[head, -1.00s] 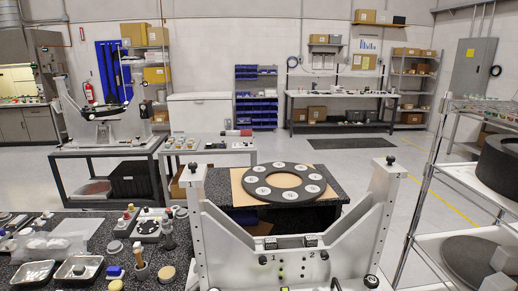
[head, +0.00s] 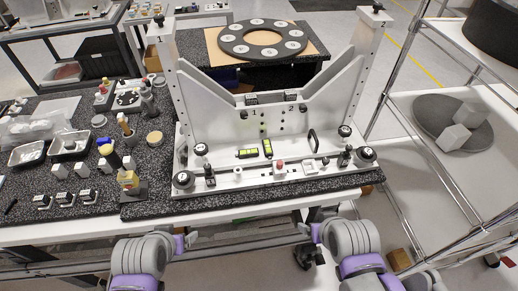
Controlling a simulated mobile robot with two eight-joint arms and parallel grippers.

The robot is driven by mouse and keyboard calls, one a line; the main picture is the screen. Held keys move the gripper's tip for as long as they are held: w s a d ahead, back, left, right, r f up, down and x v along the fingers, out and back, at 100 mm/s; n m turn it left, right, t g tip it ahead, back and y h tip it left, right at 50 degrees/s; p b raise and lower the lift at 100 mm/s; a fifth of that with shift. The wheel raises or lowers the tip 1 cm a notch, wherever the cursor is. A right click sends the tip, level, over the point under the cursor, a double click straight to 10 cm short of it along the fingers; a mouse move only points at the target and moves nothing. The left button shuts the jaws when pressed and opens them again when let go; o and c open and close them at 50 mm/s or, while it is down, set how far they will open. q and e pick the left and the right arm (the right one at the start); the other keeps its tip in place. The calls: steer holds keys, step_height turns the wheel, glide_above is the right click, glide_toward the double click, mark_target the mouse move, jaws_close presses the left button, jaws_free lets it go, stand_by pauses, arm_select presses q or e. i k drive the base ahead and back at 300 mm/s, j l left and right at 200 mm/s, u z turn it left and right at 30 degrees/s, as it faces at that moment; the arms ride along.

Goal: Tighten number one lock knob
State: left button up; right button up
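The grey mirror fixture (head: 215,92) stands upright on the speckled table, with a post at each side and a sloping brace inside each post. The digits 1 and 2 are marked on its upright plate. A small black knob (head: 244,115) is beside the 1, and a similar black knob (head: 302,107) is beside the 2. I cannot tell how tight either is. Links of my two arms show at the bottom edge, in front of the table. Neither gripper can be made out, and nothing of mine touches the fixture.
Two yellow-green levels (head: 248,153) (head: 267,148) and a red-topped knob (head: 279,165) are on the fixture base. Metal trays (head: 27,153), bottles and small blocks crowd the table's left. A round numbered plate (head: 228,40) lies behind. A wire shelf (head: 408,170) stands close on the right.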

mark_target(183, 180)
steer(key=i+l+u, duration=0.1)
steer(key=l+u, duration=0.25)
steer(key=l, duration=0.35)
steer(key=l+u, duration=0.3)
steer(key=l, duration=0.4)
